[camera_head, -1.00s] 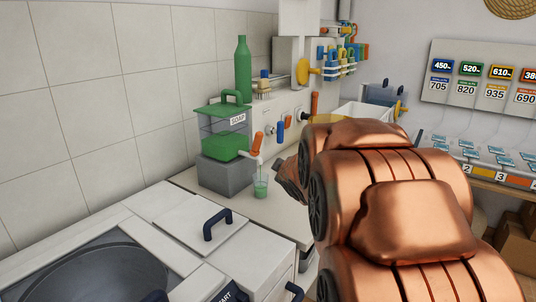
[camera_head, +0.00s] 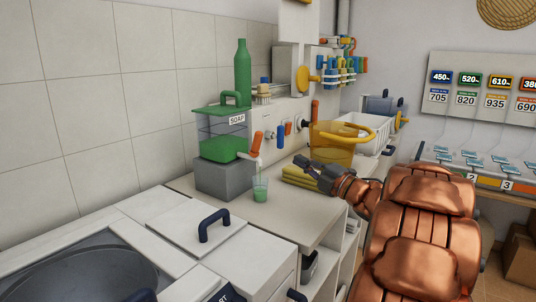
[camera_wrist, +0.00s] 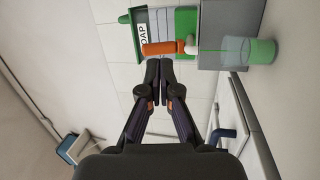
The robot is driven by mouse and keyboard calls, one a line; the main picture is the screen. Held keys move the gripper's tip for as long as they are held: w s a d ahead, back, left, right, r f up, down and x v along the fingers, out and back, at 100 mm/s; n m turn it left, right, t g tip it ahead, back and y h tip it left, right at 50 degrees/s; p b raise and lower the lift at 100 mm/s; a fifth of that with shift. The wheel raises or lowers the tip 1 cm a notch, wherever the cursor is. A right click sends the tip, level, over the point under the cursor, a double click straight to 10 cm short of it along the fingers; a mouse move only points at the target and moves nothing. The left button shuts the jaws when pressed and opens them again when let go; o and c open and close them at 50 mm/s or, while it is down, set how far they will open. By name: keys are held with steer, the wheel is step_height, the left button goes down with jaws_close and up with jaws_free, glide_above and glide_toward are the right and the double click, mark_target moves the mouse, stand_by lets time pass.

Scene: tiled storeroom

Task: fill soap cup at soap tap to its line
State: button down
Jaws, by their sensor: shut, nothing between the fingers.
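The soap cup (camera_head: 261,188) is clear and stands upright on the counter below the tap. It also shows sideways in the wrist view (camera_wrist: 248,51), with green liquid in its lower part; I cannot make out its fill line. The soap tap (camera_head: 256,144) has an orange handle and a pale spout on the green SOAP dispenser (camera_head: 208,127). In the wrist view a thin green stream runs from the spout (camera_wrist: 190,47) to the cup. My gripper (camera_head: 309,168) is shut and empty, right of the cup and apart from it. Its fingertips (camera_wrist: 158,70) appear near the handle in the wrist view.
The dispenser stands on a grey block (camera_head: 225,179). Folded yellow cloths (camera_head: 298,178) and a yellow bucket (camera_head: 330,148) are behind my gripper. A lid with a dark handle (camera_head: 197,229) lies in front. A green bottle (camera_head: 242,75) stands behind. Counter (camera_head: 289,215) between cup and gripper is clear.

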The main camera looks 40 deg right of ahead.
mark_target(260, 141)
steer(key=shift+w+a+r+n+y, duration=0.5)
steer(key=shift+w+a, duration=0.35)
steer(key=shift+w, duration=0.7)
steer(key=shift+w+a+r+n+y, duration=0.4)
steer(key=shift+w+a, duration=0.45)
steer(key=shift+w, duration=0.7)
steer(key=shift+w+a+r+n+y, duration=0.3)
steer(key=shift+w+a+r+y, duration=0.35)
steer(key=shift+w, duration=0.9)
steer(key=shift+a, duration=0.25)
